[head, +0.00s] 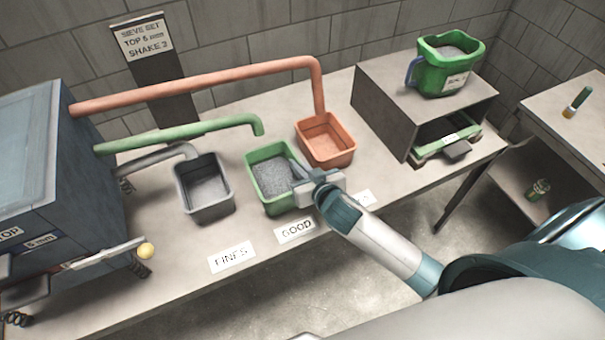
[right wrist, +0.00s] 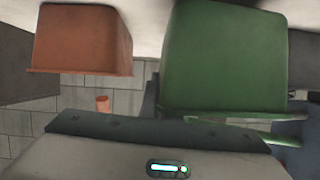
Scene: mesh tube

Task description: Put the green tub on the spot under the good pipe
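The green tub (head: 270,178) stands upright on the bench and holds grey granules. It is below and just right of the open end of the green pipe (head: 190,134), behind the GOOD card (head: 296,230). In the right wrist view, the green tub (right wrist: 225,60) is close up and appears upside down. My right gripper (head: 303,175) is at the tub's right wall, with a finger over the rim. A dark finger shows beside the wall in the right wrist view; the rest is hidden, so its grip is unclear. My left gripper does not show.
A grey tub (head: 203,188) stands left, by the FINES card (head: 231,257). An orange tub (head: 325,139) stands behind right, under the orange pipe (head: 210,84). A green bucket (head: 448,66) stands on a grey box (head: 385,93). A blue machine (head: 60,190) fills the left.

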